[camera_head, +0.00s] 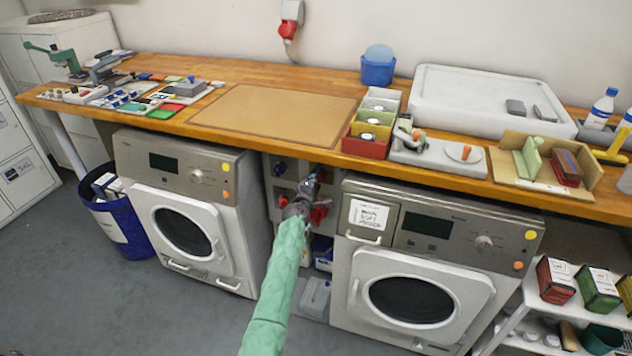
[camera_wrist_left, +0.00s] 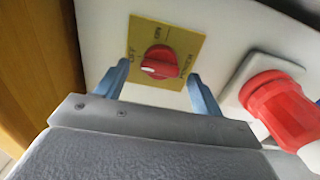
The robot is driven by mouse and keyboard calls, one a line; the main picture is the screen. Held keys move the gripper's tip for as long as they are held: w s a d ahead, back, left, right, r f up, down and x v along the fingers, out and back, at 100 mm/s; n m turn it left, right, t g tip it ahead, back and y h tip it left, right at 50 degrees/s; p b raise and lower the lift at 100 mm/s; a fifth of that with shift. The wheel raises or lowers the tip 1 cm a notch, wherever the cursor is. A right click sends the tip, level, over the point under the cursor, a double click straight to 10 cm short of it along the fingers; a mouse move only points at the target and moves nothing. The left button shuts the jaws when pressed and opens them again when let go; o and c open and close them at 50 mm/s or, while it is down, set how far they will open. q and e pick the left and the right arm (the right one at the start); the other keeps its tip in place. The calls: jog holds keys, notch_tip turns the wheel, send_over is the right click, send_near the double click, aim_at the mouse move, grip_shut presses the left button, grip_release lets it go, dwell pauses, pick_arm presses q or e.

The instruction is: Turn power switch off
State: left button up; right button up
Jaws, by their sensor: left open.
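The power switch (camera_wrist_left: 160,62) is a red rotary knob on a yellow plate (camera_wrist_left: 185,40) with OFF, ON and POWER lettering, seen in the left wrist view. A white mark shows on the knob's left side, the side towards OFF. My left gripper (camera_wrist_left: 157,76) is open, with one blue finger on each side of the knob. I see no clear contact between fingers and knob. In the head view my left gripper (camera_head: 316,177) reaches the panel between the two washing machines and hides the switch there. My right gripper is not in view.
A red plug (camera_wrist_left: 280,105) in a white socket is close right of the gripper. The wooden worktop (camera_head: 215,72) edge lies above the panel. Washing machines stand left (camera_head: 190,205) and right (camera_head: 425,265), leaving a narrow gap. Grey floor (camera_head: 70,290) is clear at left.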

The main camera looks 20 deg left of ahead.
pick_arm(q)
jog(key=s, duration=0.7)
jog(key=shift+s+a, duration=0.15)
jog(key=shift+s, duration=0.15)
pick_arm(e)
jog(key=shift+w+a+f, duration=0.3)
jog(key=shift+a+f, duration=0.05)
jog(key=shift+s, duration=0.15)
